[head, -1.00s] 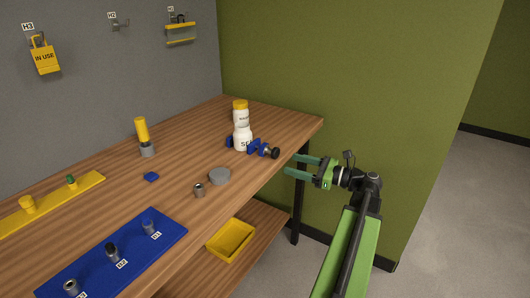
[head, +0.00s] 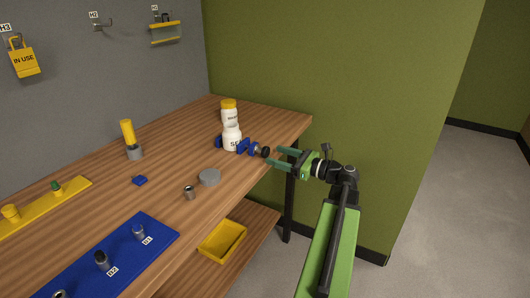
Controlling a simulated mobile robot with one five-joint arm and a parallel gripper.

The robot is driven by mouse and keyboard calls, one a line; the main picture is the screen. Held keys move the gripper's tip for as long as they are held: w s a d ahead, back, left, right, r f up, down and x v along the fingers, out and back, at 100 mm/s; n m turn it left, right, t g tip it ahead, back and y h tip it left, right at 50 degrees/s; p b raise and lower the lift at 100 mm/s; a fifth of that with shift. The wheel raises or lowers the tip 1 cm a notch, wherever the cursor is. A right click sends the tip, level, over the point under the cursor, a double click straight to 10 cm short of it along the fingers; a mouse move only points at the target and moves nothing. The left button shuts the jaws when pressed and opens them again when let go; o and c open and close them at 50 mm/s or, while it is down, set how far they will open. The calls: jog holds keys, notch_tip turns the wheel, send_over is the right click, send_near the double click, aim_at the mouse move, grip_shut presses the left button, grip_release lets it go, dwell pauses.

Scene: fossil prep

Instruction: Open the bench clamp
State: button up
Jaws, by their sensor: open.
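The blue bench clamp (head: 243,146) stands on the wooden bench near its right edge, with a black knob (head: 265,152) at its right end. A white bottle (head: 231,134) with a yellow cap stands between the clamp's blue jaws; whether both jaws touch it I cannot tell. My gripper (head: 276,157) is open at the bench's right edge, its green fingers pointing left. The fingertips are at the black knob, seemingly on either side of it; contact is not clear.
On the wooden bench (head: 180,135) are a grey disc (head: 209,177), a small metal cup (head: 189,192), a yellow-topped tool (head: 129,137), a blue rack (head: 155,240) and a yellow strip (head: 75,190). A yellow bin (head: 222,241) sits on the lower shelf. A green wall (head: 330,80) stands behind.

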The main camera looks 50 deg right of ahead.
aim_at(268, 153)
jog(key=x, duration=0.5)
jog(key=shift+w, duration=0.35)
jog(key=shift+c, duration=0.4)
grip_shut()
jog(key=shift+n, duration=0.9)
jog(key=shift+o, duration=0.4)
grip_release()
